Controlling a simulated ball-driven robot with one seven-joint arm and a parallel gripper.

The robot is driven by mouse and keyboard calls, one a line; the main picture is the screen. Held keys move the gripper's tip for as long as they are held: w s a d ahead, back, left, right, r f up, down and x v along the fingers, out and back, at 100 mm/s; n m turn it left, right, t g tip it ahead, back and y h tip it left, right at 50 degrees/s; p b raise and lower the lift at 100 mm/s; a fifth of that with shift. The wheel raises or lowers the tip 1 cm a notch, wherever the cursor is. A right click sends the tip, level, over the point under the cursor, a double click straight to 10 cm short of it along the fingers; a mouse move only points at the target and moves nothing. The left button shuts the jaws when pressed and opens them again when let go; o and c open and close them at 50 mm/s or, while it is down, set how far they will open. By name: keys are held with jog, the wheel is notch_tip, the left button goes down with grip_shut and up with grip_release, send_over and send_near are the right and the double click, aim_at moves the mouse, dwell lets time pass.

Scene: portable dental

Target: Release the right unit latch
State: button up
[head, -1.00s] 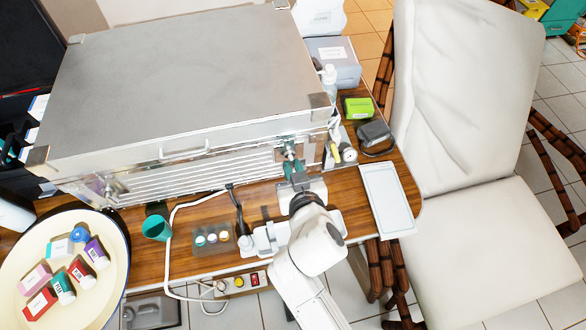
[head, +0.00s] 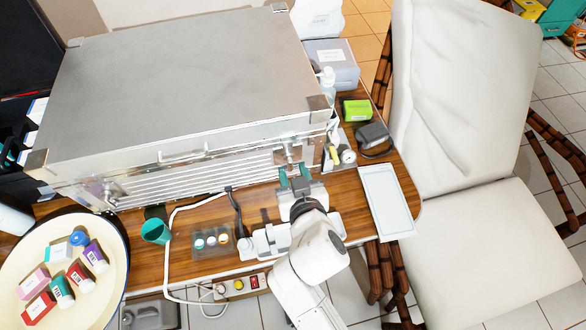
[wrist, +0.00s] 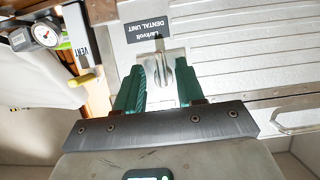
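The dental unit (head: 180,85) is a large grey metal case lying on the wooden table. Its right latch (head: 290,152) is a small metal piece on the front face near the right corner. In the wrist view the latch (wrist: 156,74) shows as a pale lever below the dark label. My gripper (head: 293,175) is just in front of the latch, its green fingers spread and empty. In the wrist view the gripper (wrist: 161,82) has a finger on either side of the latch, apparently clear of it. I cannot tell whether the latch is released.
The left latch (head: 112,192) is at the case's other front corner. A case handle (head: 183,154) sits between them. A green cup (head: 155,231), a tray of small jars (head: 212,241) and a white tray (head: 387,202) stand nearby. A gauge (head: 348,156) is right of the latch.

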jog(key=v, duration=0.9)
jog(key=shift+s+r, duration=0.2)
jog(key=shift+s, duration=0.05)
jog(key=shift+d, duration=0.15)
jog(key=s+d+f+m+g+h, duration=0.2)
jog(key=d+f+g, duration=0.15)
jog(key=d, duration=0.55)
jog(key=s+d+f+m+g+h, duration=0.1)
jog(key=s+d+f+g+h, duration=0.15)
jog(key=d+f, duration=0.4)
jog(key=s+d+f+g, duration=0.1)
jog(key=s+d+g, duration=0.5)
jog(key=s+d, duration=0.4)
jog(key=s, duration=0.2)
jog(key=shift+s+d+f+m, duration=0.15)
jog(key=shift+s+d+m, duration=0.15)
jog(key=shift+s+m, duration=0.1)
jog(key=shift+w+y, duration=0.1)
jog(key=shift+y, duration=0.15)
jog(key=shift+c, duration=0.3)
